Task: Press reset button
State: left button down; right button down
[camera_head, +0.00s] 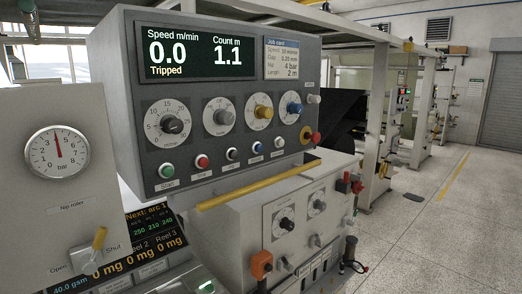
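The control panel (215,100) of a grey machine fills the upper middle of the head view. Its display (195,55) reads speed 0.0 m/min, count 1.1 m and "Tripped". The labels under the others are too small to read surely, so I cannot tell which is reset. Neither of my grippers is in view.
A red mushroom button (315,137) sticks out at the panel's right. A yellow bar (258,185) crosses below the buttons. A nip roller box with a pressure gauge (57,153) stands close at left. Open floor (450,225) lies to the right.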

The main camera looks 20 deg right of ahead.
aim_at(259, 148)
jog(key=i+l, duration=0.15)
jog(key=i, duration=0.3)
jog(key=i+l+z, duration=0.1)
jog(key=i, duration=0.4)
jog(key=l+z, duration=0.1)
jog(key=z, duration=1.4)
